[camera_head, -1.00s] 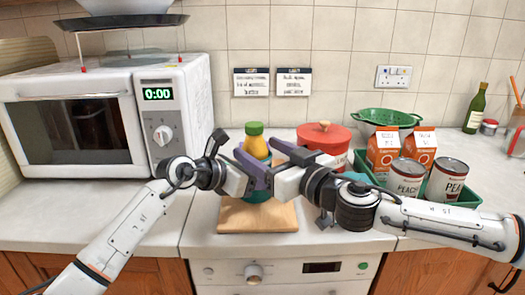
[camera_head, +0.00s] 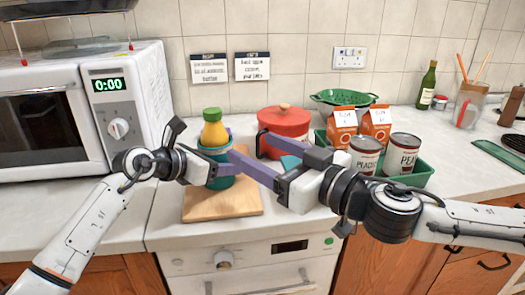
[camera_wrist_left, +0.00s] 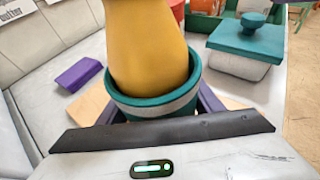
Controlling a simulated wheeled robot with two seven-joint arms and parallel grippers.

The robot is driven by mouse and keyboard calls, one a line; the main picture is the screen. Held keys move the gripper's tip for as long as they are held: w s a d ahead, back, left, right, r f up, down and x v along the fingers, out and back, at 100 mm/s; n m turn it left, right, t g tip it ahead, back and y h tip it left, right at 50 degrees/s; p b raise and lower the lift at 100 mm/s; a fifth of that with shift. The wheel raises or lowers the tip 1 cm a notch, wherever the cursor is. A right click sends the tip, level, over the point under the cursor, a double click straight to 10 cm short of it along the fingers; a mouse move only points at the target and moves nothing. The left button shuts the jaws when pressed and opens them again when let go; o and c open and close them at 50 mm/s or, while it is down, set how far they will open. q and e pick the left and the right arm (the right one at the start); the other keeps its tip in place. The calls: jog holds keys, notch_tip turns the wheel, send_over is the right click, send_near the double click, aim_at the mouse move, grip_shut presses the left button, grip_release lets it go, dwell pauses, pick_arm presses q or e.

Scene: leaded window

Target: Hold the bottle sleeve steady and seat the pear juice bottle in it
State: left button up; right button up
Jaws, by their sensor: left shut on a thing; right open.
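The pear juice bottle (camera_head: 213,130), yellow with a green cap, stands in the teal bottle sleeve (camera_head: 222,183). In the left wrist view the bottle (camera_wrist_left: 150,45) goes down inside the rim of the sleeve (camera_wrist_left: 155,108); its base is hidden. The sleeve is on a wooden board (camera_head: 222,208). My left gripper (camera_head: 205,172) is shut on the sleeve from the left. My right gripper (camera_head: 245,165) is open to the right of the sleeve, its purple fingers pointing at it. Whether those fingers touch the sleeve I cannot tell.
A red pot (camera_head: 284,125) stands behind. A teal-lidded dish (camera_wrist_left: 248,42) shows beyond the sleeve in the left wrist view. A green crate (camera_head: 415,178) with cans and cartons is at the right, the microwave (camera_head: 60,110) at the left.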

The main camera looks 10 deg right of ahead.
dwell(0.4)
pick_arm(q)
jog(key=o, duration=1.1)
